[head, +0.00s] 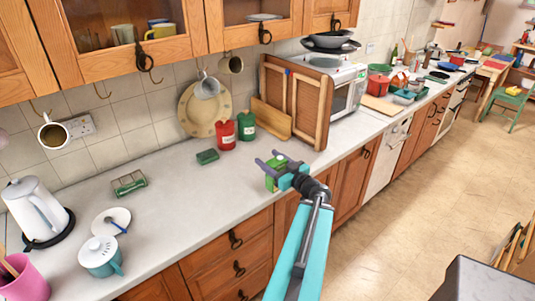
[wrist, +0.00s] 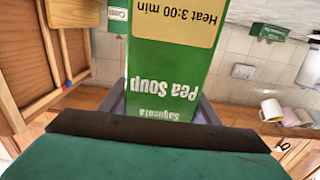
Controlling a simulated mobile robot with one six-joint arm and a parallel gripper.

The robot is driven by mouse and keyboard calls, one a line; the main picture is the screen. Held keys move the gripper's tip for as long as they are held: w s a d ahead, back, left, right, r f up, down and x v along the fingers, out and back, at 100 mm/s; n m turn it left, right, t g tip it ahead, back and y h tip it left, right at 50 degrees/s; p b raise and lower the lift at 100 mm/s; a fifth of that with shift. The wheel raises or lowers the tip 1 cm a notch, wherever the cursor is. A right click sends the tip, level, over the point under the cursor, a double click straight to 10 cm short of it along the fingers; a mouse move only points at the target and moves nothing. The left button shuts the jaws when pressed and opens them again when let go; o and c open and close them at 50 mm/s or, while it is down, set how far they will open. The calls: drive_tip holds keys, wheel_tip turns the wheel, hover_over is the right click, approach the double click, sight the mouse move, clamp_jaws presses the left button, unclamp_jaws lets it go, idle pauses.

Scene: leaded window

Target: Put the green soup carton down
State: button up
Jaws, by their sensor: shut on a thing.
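The green soup carton (wrist: 172,60) fills the middle of the wrist view, upside down, with "Pea Soup" and "Heat 3:00 min" on its face. In the head view the carton (head: 271,184) is mostly hidden by my gripper (head: 270,160). My gripper is shut on it, with a finger on each side in the wrist view. The carton is in front of the worktop (head: 180,190), near its front edge in the picture. I cannot tell whether its base touches the worktop.
A red canister (head: 225,136), a green canister (head: 246,126) and a dark green block (head: 207,157) stand behind. A kettle (head: 38,208), a teal pot (head: 101,258) and a saucer (head: 111,222) stand at left.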

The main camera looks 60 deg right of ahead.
drive_tip(key=shift+w+d+f+b, duration=0.2)
drive_tip(key=shift+w+d+b, duration=0.5)
drive_tip(key=shift+b, duration=3.95)
drive_tip(key=w+d+p, duration=0.3)
drive_tip(key=w+d, duration=0.5)
drive_tip(key=d, duration=0.2)
drive_tip(key=shift+d+f, duration=0.4)
drive_tip(key=shift+f, duration=0.05)
drive_tip(key=shift+f, duration=0.15)
drive_tip(key=shift+f+p, duration=0.65)
drive_tip(key=shift+f, duration=0.95)
drive_tip(key=shift+f, duration=0.15)
drive_tip(key=o, duration=1.2)
drive_tip(key=shift+c, duration=0.2)
